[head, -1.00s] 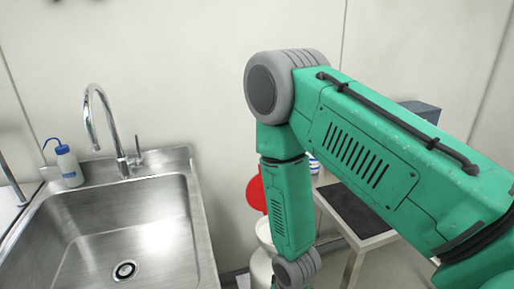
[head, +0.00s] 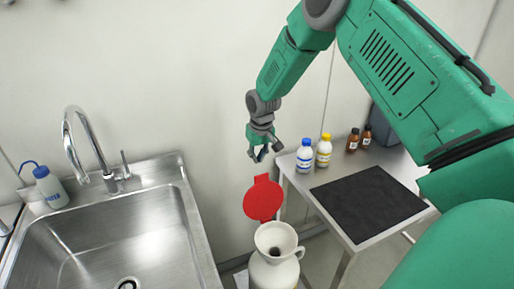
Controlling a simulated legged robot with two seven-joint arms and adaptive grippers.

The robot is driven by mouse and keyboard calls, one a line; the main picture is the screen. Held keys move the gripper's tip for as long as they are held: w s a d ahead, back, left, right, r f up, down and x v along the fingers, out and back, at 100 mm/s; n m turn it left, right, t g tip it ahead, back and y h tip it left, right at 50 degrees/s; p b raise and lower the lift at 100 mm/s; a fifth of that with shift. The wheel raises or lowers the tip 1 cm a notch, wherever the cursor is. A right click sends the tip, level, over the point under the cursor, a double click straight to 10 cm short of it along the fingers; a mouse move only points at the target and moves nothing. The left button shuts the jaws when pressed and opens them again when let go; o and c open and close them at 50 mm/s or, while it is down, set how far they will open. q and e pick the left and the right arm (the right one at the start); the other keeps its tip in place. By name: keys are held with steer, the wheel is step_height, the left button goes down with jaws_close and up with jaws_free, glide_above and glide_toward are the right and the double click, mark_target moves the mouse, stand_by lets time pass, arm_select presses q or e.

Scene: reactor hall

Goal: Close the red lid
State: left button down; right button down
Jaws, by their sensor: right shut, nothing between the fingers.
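The red lid (head: 263,199) stands open, raised at the back of the mouth of a white container. The white container (head: 274,262) has a funnel-shaped top (head: 276,240) with a dark hole in it and stands between the sink and the side table; its lower part is cut off by the frame. My right gripper (head: 265,154) hangs above and behind the red lid, pointing down, shut and empty. It appears apart from the lid. My left gripper is not in view.
A steel sink (head: 108,240) with a tap (head: 85,145) and a wash bottle (head: 50,186) is at the left. A side table (head: 297,178) at the right carries a black mat (head: 368,203), a blue-capped bottle (head: 305,156), a yellow-capped bottle (head: 324,150) and brown bottles (head: 353,140). A wall stands behind.

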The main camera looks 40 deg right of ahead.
steer(key=s+a+f+p, duration=0.2)
steer(key=s+f, duration=0.1)
steer(key=shift+s, duration=0.1)
steer(key=shift+d+f, duration=0.1)
steer(key=shift+d, duration=0.1)
steer(key=shift+w+d+f, duration=0.1)
steer(key=shift+w+d, duration=0.05)
steer(key=shift+w, duration=0.05)
